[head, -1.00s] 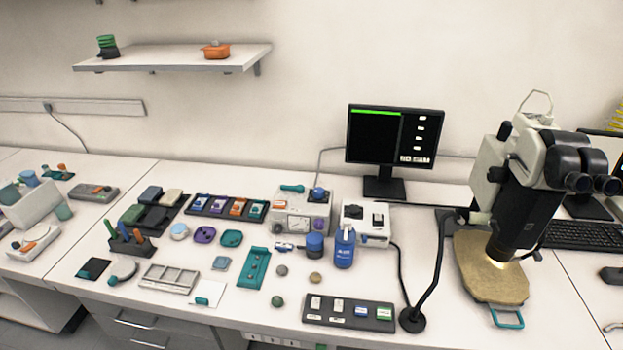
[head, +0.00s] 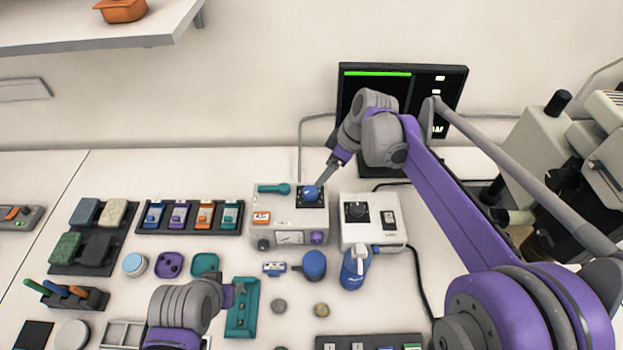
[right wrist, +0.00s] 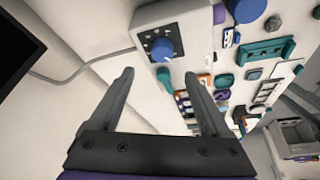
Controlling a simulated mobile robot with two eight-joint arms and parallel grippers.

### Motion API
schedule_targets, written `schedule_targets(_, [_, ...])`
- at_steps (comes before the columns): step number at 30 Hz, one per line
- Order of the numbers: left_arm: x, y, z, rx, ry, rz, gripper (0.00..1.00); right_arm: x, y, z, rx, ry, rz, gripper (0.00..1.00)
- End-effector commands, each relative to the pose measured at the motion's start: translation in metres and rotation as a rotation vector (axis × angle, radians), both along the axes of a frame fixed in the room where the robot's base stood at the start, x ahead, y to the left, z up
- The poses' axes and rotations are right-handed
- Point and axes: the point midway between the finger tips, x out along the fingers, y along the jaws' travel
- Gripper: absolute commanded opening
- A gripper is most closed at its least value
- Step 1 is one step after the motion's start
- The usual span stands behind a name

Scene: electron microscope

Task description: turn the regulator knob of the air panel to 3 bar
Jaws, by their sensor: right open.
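The air panel (head: 262,203) is a white box with a small gauge (head: 290,238) on its front, its reading too small to tell. The blue regulator knob (head: 311,193) sits on a dark plate on its top. My right gripper (head: 325,177) reaches down at the knob from the upper right. In the right wrist view the gripper (right wrist: 158,75) is open and empty, with the blue knob (right wrist: 162,48) just beyond the fingertips, apart from them. My left gripper (head: 236,295) is over the teal holder at the front; its jaws are not clear.
A white box with a black dial (head: 372,236) stands right of the panel. A blue bottle (head: 355,268) and a blue round pot (head: 314,265) stand in front. The monitor (head: 355,120) is behind, with my right arm before it. A teal lever (head: 273,188) lies left of the knob.

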Motion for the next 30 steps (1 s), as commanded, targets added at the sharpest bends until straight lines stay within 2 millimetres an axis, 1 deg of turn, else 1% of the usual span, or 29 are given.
schedule_targets(5, [-0.001, 0.0, -0.002, 0.0, 0.001, 0.0, 0.5, 0.004, 0.008, -0.018, 0.001, 0.0, 0.012, 0.81])
schedule_targets(12, [-0.001, 0.0, -0.004, 0.0, 0.002, 0.0, 0.5, 0.011, 0.024, -0.06, 0.001, 0.001, 0.01, 0.81])
schedule_targets(18, [-0.002, 0.0, -0.004, 0.0, 0.003, 0.0, 0.5, 0.015, 0.035, -0.088, 0.001, 0.0, 0.009, 0.81])
schedule_targets(21, [-0.002, 0.0, -0.005, 0.0, 0.003, 0.0, 0.5, 0.016, 0.037, -0.095, 0.001, -0.001, 0.009, 0.81])
schedule_targets(24, [-0.002, 0.0, -0.005, 0.0, 0.003, 0.0, 0.5, 0.016, 0.039, -0.099, 0.001, 0.0, 0.008, 0.81])
schedule_targets(30, [-0.002, 0.0, -0.005, 0.0, 0.003, 0.0, 0.5, 0.017, 0.039, -0.1, 0.001, 0.0, 0.008, 0.81])
